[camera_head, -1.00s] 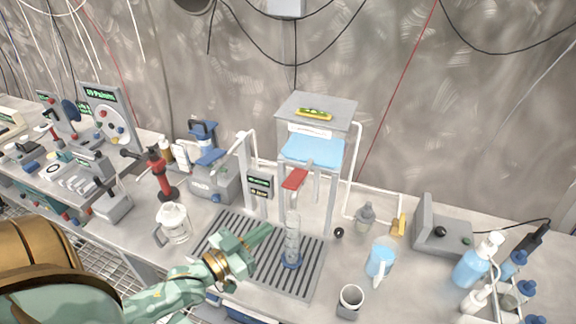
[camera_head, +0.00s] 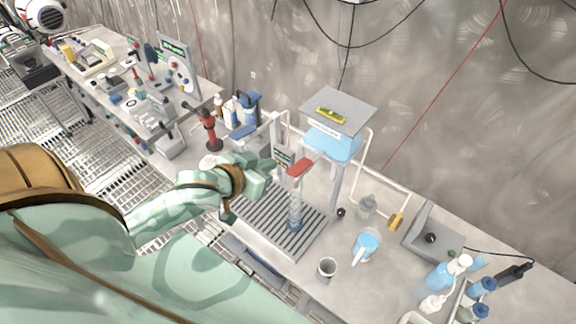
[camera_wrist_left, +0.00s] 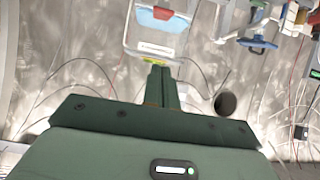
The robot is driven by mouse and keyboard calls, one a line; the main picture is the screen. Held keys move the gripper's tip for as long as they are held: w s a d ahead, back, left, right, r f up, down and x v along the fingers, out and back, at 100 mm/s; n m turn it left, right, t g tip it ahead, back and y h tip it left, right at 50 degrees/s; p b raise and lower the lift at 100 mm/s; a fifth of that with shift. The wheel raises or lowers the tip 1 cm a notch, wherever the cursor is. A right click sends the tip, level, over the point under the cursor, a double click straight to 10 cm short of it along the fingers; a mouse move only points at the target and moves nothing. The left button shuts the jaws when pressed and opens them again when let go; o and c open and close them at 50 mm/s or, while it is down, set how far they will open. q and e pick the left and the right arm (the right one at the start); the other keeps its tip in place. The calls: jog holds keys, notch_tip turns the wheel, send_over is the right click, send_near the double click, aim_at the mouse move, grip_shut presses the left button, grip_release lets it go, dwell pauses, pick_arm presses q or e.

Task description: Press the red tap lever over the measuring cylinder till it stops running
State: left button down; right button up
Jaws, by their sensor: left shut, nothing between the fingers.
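The red tap lever (camera_head: 300,167) sticks out in front of the light-blue water tank (camera_head: 330,143) on its grey stand. It also shows at the top of the left wrist view (camera_wrist_left: 163,12). The clear measuring cylinder (camera_head: 295,205), with a blue base, stands upright on the slatted drain tray (camera_head: 262,222) below the lever. Its water level and any stream are too small to tell. My left gripper (camera_head: 270,168) is shut and empty, just left of the lever in the head view and apparently apart from it. Its fingers (camera_wrist_left: 160,84) are together in the wrist view. My right gripper is out of view.
A blue-filled jug (camera_head: 365,245) and a grey cup (camera_head: 326,268) stand right of the tray. A yellow-handled valve (camera_head: 396,220), a grey device (camera_head: 432,232) and bottles are farther right. A red burner-like stand (camera_head: 209,130) is behind my left arm.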

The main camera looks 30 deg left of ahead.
pick_arm(q)
send_over(291, 173)
jog(key=w, duration=0.1)
notch_tip(291, 173, down, 5)
jog(key=shift+r, duration=0.2)
jog(key=f, duration=0.2)
jog(key=shift+s+f, duration=0.65)
jog(key=shift+f, duration=0.3)
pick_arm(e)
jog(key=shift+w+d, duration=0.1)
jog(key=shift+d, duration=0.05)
pick_arm(q)
jog(key=shift+w, duration=0.1)
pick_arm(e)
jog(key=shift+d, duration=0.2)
